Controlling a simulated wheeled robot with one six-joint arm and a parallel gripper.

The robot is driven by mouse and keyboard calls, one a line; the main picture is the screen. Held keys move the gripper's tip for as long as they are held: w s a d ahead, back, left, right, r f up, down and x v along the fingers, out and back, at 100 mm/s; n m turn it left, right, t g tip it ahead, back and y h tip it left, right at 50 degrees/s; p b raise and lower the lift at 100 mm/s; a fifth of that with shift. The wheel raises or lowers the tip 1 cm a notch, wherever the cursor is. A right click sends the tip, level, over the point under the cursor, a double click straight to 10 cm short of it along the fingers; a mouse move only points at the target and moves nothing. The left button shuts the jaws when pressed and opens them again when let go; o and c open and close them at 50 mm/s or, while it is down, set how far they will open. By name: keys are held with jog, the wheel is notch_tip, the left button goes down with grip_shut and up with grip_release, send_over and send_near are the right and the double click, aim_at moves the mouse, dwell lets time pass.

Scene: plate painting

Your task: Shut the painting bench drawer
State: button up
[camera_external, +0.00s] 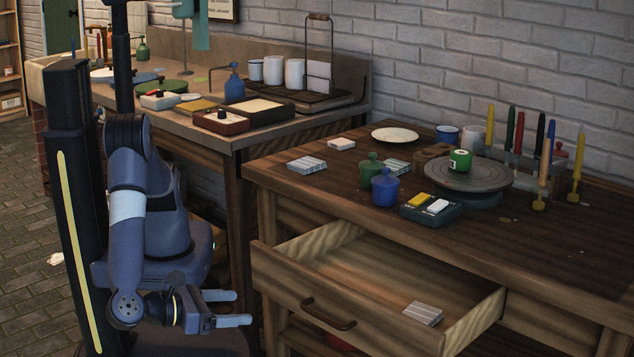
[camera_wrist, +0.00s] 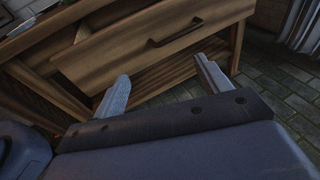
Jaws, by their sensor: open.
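The painting bench drawer (camera_external: 300,290) is pulled out from the wooden bench (camera_external: 560,236). Its dark bar handle (camera_external: 328,314) is on the front panel, and a small pale stack (camera_external: 422,313) lies inside at the right. In the wrist view the drawer front (camera_wrist: 130,48) fills the upper part, with its handle (camera_wrist: 176,32) near the top. My gripper (camera_external: 240,308) is open and empty, just left of the drawer front and apart from it. In the wrist view its two fingers (camera_wrist: 158,84) are spread wide below the drawer front, with nothing between them.
On the bench stand a round turntable (camera_external: 467,176) with a green pot, a blue jar (camera_external: 384,188), a green jar (camera_external: 370,168), a plate (camera_external: 395,135) and upright brushes. A second counter (camera_external: 200,128) stands behind my arm.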

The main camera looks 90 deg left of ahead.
aim_at(287, 280)
jog(key=a+r+n+g+p, duration=0.1)
jog(key=r+g+p, duration=0.1)
jog(key=a+r+n+g+p, duration=0.1)
jog(key=a+r+g+p, duration=0.1)
jog(key=p, duration=0.1)
jog(key=a+r+n+g+p, duration=0.1)
jog(key=a+r+g+p, duration=0.1)
jog(key=shift+w+a+r+g+p, duration=0.15)
jog(key=shift+w+r+g+p, duration=0.15)
jog(key=shift+w, duration=0.1)
jog(key=c, duration=0.7)
jog(key=shift+s+a+r+n+g+p, duration=0.2)
jog(key=shift+n+g+p, duration=0.1)
jog(key=shift+n+g, duration=0.1)
jog(key=shift+c, duration=1)
jog(key=shift+a, duration=0.1)
jog(key=shift+c, duration=0.8)
jog(key=shift+w+a+f, duration=0.1)
jog(key=shift+a+f, duration=0.05)
jog(key=shift+f, duration=0.1)
jog(key=shift+c, duration=0.6)
jog(key=b+x, duration=0.1)
jog(key=x, duration=0.8)
jog(key=shift+a+f, duration=0.1)
jog(key=shift+f, duration=0.3)
grip_shut()
jog(key=shift+w+a, duration=1.35)
jog(key=shift+w, duration=0.05)
